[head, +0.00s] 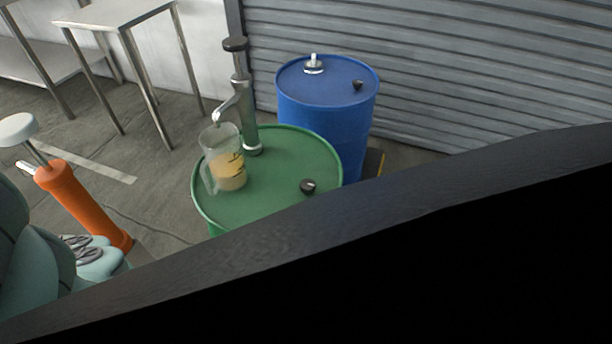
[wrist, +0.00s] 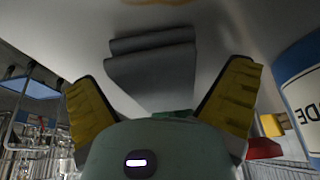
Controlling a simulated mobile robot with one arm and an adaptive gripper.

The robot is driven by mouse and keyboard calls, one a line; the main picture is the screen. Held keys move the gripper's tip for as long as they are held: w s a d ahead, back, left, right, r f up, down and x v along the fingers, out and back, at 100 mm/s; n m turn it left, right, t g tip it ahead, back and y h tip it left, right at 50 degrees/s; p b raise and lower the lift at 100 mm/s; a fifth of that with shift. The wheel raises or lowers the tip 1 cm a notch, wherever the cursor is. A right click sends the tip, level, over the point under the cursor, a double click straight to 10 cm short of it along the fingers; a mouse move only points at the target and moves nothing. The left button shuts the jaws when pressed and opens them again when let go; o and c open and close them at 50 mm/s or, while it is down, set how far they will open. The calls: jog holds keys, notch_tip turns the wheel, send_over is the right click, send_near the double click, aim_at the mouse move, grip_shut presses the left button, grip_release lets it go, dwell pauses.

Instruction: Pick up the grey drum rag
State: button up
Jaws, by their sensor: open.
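A grey folded cloth, which looks like the grey drum rag (wrist: 150,68), shows in the wrist view against a pale surface (wrist: 225,25). My gripper (wrist: 162,82) has two yellow ridged fingers, spread wide on either side of the rag. A gap shows between each finger and the cloth, so the gripper is open and empty. The rag's near end is hidden behind the gripper's body, and its exact distance is hard to judge. I cannot make out the rag in the head view.
In the head view, a green drum (head: 265,185) bears a hand pump (head: 243,105) and a measuring jug (head: 224,160). A blue drum (head: 325,110) stands behind. An orange cylinder (head: 82,203) is at left. A dark shape blocks the lower right. A blue-and-white container (wrist: 302,90) is right in the wrist view.

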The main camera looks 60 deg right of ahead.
jog(key=c, duration=1.2)
jog(key=shift+c, duration=0.2)
jog(key=shift+r, duration=0.15)
